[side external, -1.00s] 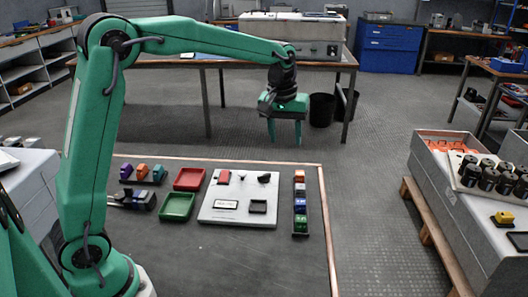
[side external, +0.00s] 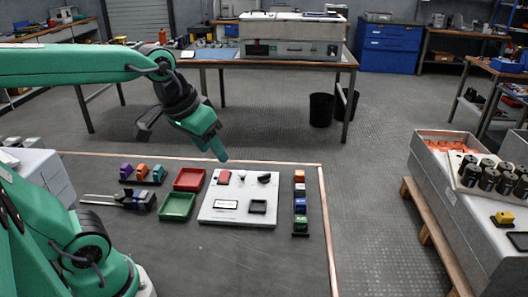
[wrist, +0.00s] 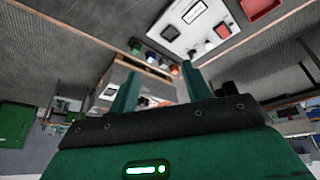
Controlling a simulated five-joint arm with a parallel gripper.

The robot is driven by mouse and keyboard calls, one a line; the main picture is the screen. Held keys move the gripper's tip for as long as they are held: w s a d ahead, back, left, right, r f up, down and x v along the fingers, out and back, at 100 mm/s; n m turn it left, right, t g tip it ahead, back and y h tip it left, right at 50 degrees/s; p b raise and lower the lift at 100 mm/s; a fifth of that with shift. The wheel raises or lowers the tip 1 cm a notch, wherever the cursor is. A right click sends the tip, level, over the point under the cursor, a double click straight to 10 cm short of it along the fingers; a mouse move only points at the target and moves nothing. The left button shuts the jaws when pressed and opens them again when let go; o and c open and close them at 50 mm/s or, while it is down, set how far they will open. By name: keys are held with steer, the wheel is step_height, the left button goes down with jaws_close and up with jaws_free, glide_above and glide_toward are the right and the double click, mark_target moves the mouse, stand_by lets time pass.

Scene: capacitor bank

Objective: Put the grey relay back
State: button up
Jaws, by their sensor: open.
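No block stands out clearly as the grey relay. A pale block (side external: 299,188) on the narrow rack at the right of the mat may be it, but it is too small to be sure. The white panel (side external: 207,216) carries two dark-rimmed frames, a red piece (side external: 223,177) and a dark piece (side external: 264,178). My gripper (side external: 218,152) hangs tilted above the far edge of the mat, behind the panel and apart from everything. In the wrist view its two green fingers (wrist: 158,88) stand apart with nothing between them.
A red tray (side external: 188,179) and a green tray (side external: 176,207) lie left of the panel. Small coloured blocks (side external: 142,171) stand farther left, above a dark tool (side external: 135,200). A grey bench (side external: 460,215) stands at the right. The front of the mat is clear.

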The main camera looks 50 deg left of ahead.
steer(key=shift+m+t, duration=0.5)
steer(key=shift+m, duration=0.3)
steer(key=s, duration=0.1)
steer(key=s+f, duration=0.1)
steer(key=s, duration=0.1)
steer(key=s+f, duration=0.1)
steer(key=s, duration=0.1)
steer(key=shift+s+f, duration=0.2)
steer(key=shift+f, duration=0.05)
